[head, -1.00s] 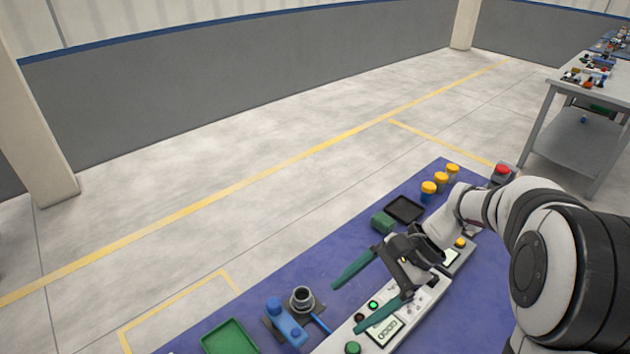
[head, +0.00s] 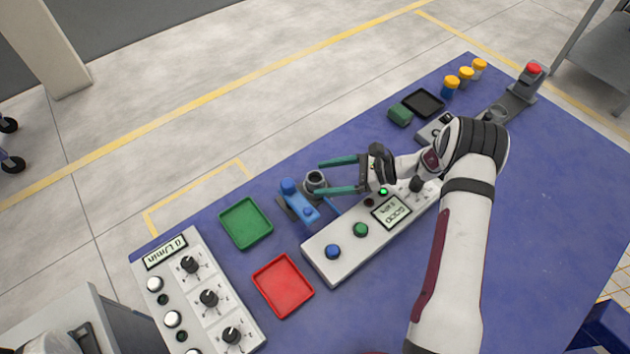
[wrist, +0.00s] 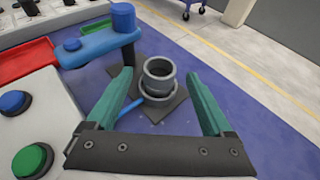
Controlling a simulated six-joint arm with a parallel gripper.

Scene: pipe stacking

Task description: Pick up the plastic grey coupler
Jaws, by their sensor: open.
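The grey coupler (wrist: 159,72) is a short, hollow ring standing upright on a grey base (wrist: 177,101) on the blue table. It also shows in the head view (head: 316,177), beside a blue clamp-like arm. My gripper (head: 341,175) has two long green fingers, spread apart and empty. In the head view the fingers point left at the coupler. In the wrist view the coupler appears between the two fingers (wrist: 160,85), a little beyond their tips. I cannot tell whether either finger touches it.
The blue clamp-like arm (wrist: 100,45) stands close to the coupler. A white control panel (head: 330,235) lies beside my gripper. A green tray (head: 246,224) and a red tray (head: 283,286) sit to the left. The table at right is mostly clear.

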